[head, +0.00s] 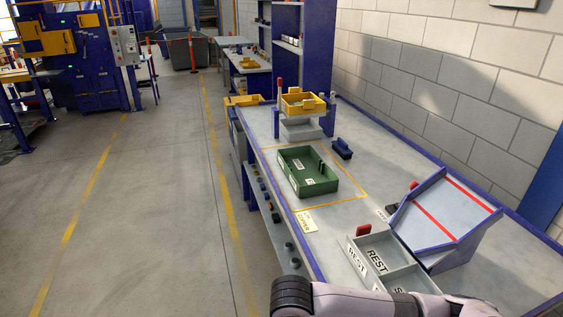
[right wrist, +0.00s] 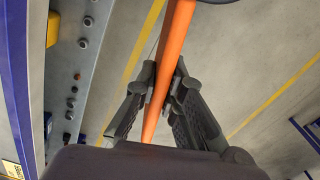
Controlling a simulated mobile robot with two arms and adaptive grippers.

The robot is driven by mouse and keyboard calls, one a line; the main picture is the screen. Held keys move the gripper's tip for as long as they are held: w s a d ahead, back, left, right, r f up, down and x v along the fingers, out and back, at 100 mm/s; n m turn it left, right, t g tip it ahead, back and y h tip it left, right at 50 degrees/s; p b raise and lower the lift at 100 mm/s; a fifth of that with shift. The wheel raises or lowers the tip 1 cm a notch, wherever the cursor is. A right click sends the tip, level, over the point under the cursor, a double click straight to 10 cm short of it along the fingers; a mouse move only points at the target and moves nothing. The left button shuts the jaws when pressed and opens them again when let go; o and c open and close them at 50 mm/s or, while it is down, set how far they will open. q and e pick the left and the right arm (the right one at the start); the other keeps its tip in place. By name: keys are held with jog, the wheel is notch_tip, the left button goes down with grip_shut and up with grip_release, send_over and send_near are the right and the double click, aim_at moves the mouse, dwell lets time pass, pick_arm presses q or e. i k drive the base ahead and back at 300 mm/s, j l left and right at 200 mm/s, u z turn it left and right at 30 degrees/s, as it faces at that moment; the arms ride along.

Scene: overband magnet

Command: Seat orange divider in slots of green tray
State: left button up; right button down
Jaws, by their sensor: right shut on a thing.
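The green tray (head: 320,189) sits on the grey bench inside a yellow outlined rectangle in the head view. It is open-topped with pale labels. Any slots inside it are too small to make out. The orange divider (right wrist: 176,38) shows edge-on as a long narrow strip in the right wrist view. My right gripper (right wrist: 166,82) is shut on the divider, with a finger on each side of it. The divider is over the floor beside the bench, apart from the tray. The head view shows part of my arm at the bottom, but no fingers. My left gripper is not in view.
A grey bin marked REST (head: 378,262) and a sloped panel with red lines (head: 440,212) stand right of the tray. A yellow bin (head: 303,106) on a grey stand is behind it. A dark blue block (head: 342,149) lies near the tray. Buttons line the bench front.

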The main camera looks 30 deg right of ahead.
aim_at(307, 174)
jog(key=i+j, duration=0.15)
jog(key=i, duration=0.25)
jog(key=i+j+z, duration=0.15)
jog(key=i, duration=0.3)
jog(key=i+j, duration=0.15)
jog(key=i, duration=0.25)
jog(key=i+j+z, duration=0.1)
jog(key=i, duration=0.35)
jog(key=j, duration=0.05)
